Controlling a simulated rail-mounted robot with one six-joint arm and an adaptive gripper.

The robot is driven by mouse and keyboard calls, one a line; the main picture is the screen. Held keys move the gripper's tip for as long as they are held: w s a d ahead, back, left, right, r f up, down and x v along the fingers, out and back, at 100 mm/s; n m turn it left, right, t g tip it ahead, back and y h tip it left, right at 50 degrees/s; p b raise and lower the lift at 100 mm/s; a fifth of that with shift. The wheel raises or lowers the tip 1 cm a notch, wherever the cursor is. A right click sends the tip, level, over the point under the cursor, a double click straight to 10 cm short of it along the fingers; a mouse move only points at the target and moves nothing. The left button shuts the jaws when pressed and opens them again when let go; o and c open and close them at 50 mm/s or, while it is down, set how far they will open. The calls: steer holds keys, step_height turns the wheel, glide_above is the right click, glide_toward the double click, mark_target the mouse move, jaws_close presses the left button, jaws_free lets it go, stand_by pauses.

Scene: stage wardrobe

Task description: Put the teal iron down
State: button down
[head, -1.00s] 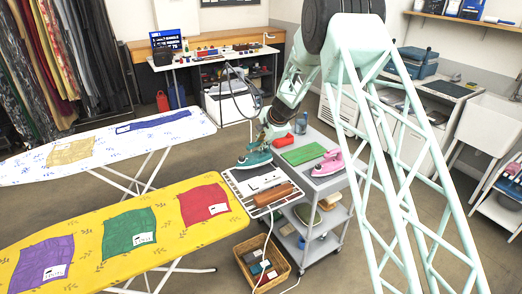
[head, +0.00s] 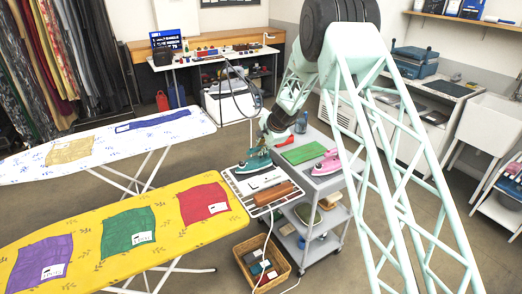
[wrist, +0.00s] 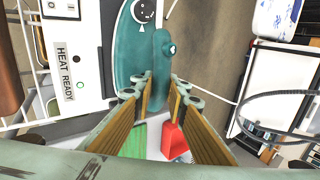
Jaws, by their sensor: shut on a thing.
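The teal iron (head: 254,163) is at the far end of the yellow ironing board, over or on the back part of a wire rack (head: 233,181). My gripper (head: 260,150) is above it and shut on its handle. In the wrist view the teal iron (wrist: 140,62) lies beside a white panel marked "HEAT READY" (wrist: 65,68), with its handle running between the fingers (wrist: 160,92). I cannot tell whether its soleplate touches the rack.
A white block (head: 262,181) and a brown roll (head: 270,195) lie on the rack. A wicker basket (head: 283,272) stands below.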

steer(key=shift+f, duration=0.1)
steer(key=c, duration=2.6)
jaws_free()
steer(key=shift+o, duration=0.2)
steer(key=shift+r, duration=0.25)
steer(key=v, duration=1.1)
steer(key=shift+s+d+r+p, duration=0.2)
steer(key=shift+s+r+p, duration=0.05)
steer(key=shift+s+p, duration=0.05)
